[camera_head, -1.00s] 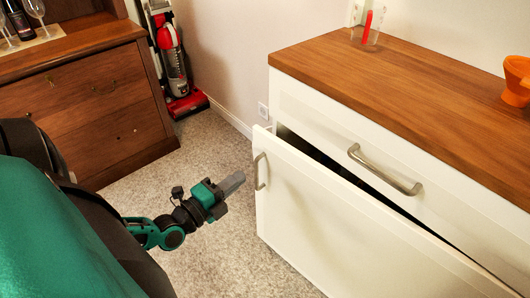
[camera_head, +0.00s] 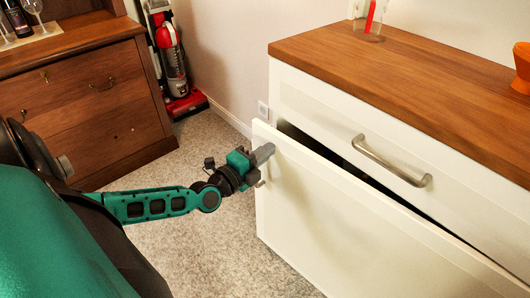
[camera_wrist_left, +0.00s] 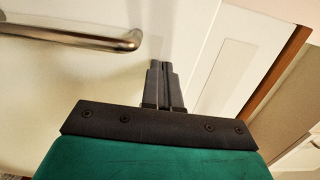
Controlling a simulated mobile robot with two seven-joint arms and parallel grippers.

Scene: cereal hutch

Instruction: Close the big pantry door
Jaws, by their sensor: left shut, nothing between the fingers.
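The big pantry door (camera_head: 330,215) is the white panel on the front of the wooden-topped cabinet. It stands ajar, with a dark gap along its top edge. My left gripper (camera_head: 264,153) is shut and empty at the door's upper left, in front of the spot where its handle is, so the handle is mostly hidden in the head view. In the left wrist view the shut fingers (camera_wrist_left: 161,75) point at the white door (camera_wrist_left: 60,85), and a metal handle (camera_wrist_left: 80,38) lies to their left. I cannot tell whether the fingertips touch the door. My right gripper is not in view.
A closed drawer with a metal handle (camera_head: 391,162) sits above the door. The wooden top (camera_head: 400,85) holds a clear container with a red item (camera_head: 369,18) and an orange cup (camera_head: 522,66). A red vacuum (camera_head: 175,62) and brown cabinet (camera_head: 90,105) stand left. Carpet (camera_head: 215,245) is clear.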

